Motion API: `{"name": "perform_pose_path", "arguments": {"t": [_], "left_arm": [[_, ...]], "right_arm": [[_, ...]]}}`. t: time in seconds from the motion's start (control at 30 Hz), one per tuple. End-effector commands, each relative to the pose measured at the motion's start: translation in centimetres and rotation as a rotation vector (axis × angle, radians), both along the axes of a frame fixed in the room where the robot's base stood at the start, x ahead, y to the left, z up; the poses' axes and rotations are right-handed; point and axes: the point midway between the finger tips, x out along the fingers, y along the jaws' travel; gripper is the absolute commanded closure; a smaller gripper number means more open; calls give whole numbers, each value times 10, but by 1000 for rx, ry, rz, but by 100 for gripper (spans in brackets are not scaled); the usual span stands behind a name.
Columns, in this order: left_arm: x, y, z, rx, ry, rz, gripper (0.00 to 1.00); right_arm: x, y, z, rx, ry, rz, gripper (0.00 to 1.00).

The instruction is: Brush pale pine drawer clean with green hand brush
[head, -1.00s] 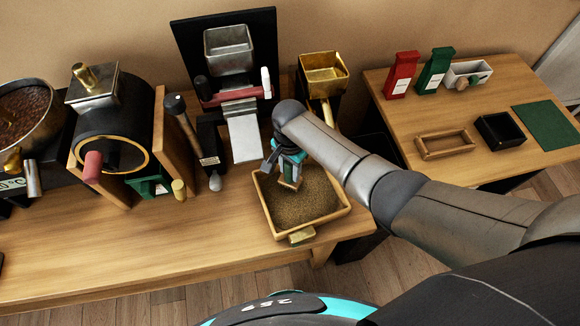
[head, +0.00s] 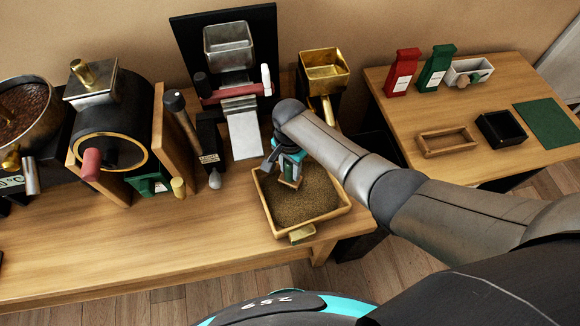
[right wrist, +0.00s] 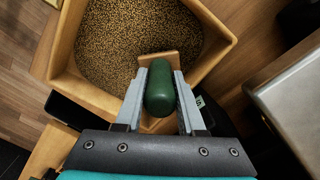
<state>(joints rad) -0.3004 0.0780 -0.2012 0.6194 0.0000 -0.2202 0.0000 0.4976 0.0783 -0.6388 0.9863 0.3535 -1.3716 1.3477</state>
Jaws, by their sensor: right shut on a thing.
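The pale pine drawer (head: 342,212) stands at the front right of the main workbench, with brown granular matter spread over its floor. It also shows in the right wrist view (right wrist: 62,62). My right gripper (head: 289,168) is over the drawer's back left part. It is shut on the green hand brush (right wrist: 160,88), whose rounded green handle lies between the fingers. The brush's wooden block points down into the drawer; the gripper hides much of it in the head view, and I cannot tell whether its bristles touch the grains. My left gripper is not in view.
A black drum machine (head: 105,125) is at left. The side table holds a red bag (head: 402,72), a green bag (head: 435,68), small trays and a green mat (head: 550,122).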

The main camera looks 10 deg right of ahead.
Motion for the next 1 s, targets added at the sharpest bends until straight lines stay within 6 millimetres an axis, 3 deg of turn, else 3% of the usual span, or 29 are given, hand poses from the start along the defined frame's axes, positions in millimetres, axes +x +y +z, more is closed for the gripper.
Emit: {"name": "perform_pose_path", "arguments": {"t": [0.27,0.8,1.0], "left_arm": [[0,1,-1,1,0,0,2],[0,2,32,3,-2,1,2],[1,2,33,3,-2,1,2]], "right_arm": [[0,0,-2,0,0,0,100],[-18,-26,2,0,1,-1,100],[-20,-29,0,1,-1,0,100]]}}
